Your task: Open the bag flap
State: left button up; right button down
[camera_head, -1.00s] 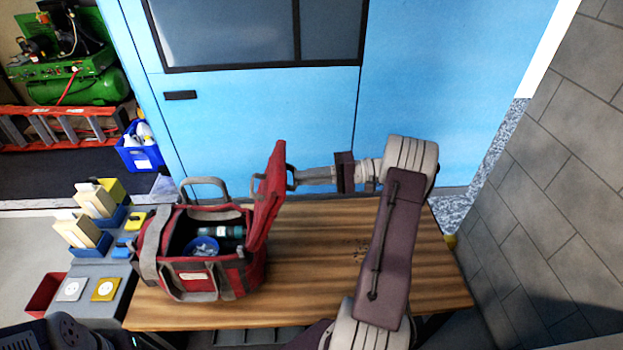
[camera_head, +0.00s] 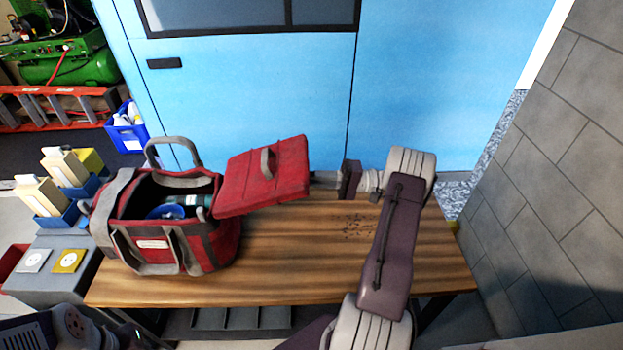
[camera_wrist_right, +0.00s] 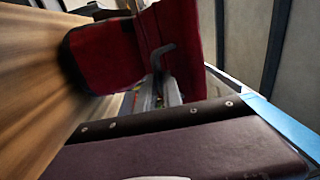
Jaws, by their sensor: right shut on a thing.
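The red and grey tool bag (camera_head: 165,235) stands on the wooden table. Its red flap (camera_head: 240,185) is swung out to the right and tilted nearly flat, with a grey handle (camera_head: 268,162) on its upper face. The bag's mouth is open, showing a blue round item (camera_head: 167,211) and a dark bottle (camera_head: 195,200). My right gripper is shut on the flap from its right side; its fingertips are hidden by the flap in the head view.
The wooden table (camera_head: 300,260) is clear right of the bag. A blue panel (camera_head: 255,100) rises behind it and a grey tiled wall (camera_head: 545,190) stands at the right. Blue bins with cartons (camera_head: 50,195) stand left of the bag.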

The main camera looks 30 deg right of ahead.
jog(key=shift+f+y+b, duration=0.3)
jog(key=shift+f+b, duration=0.1)
jog(key=shift+f, duration=0.2)
jog(key=shift+d, duration=0.1)
jog(key=c, duration=1.5)
grip_release()
